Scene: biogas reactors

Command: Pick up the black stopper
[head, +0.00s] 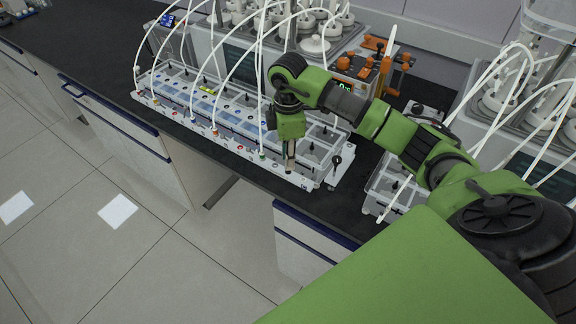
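My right gripper (290,162) points down over the front right part of a long white tray (316,183). Its fingers look close together, but they are small and seen from above, so I cannot tell whether they are open or shut or hold anything. A small black piece (337,160), which may be the black stopper, stands at the tray's right end, to the right of the gripper and apart from it. Other small dark caps show along the tray. Part of the tray is hidden behind my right arm. My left gripper is not in view.
White tubes (212,68) arch from the machines behind down to the tray. A second white tray (378,207) stands to the right on the black bench (225,160). Orange clamps (384,66) stand behind my arm. The floor in front is clear.

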